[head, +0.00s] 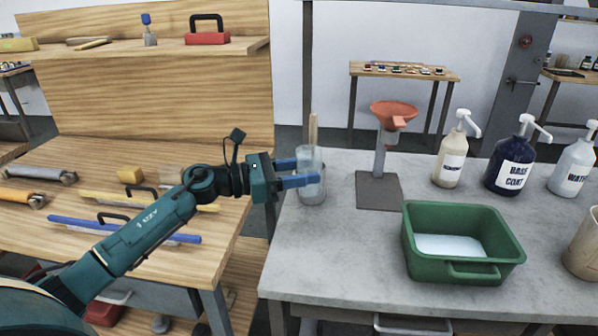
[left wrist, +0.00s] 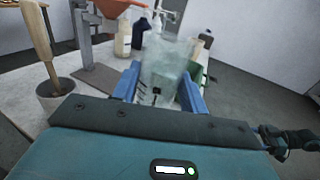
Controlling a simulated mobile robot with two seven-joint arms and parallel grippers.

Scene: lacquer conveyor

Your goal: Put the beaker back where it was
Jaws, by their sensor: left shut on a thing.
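The clear glass beaker (head: 308,157) is between the blue fingers of my left gripper (head: 299,172), over the left part of the grey bench. My left gripper is shut on it. In the left wrist view the beaker (left wrist: 165,62) stands between the two fingers (left wrist: 160,92), see-through, with dark markings on its side. Its base is partly hidden by the fingers, and I cannot tell whether it touches the bench.
A grey pot (left wrist: 62,98) with a wooden paddle (left wrist: 38,45) stands close by the beaker. Beyond are an orange funnel (head: 393,112) on a stand, a green tub (head: 465,268) and several pump bottles (head: 512,165). The bench's front middle (head: 340,255) is clear.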

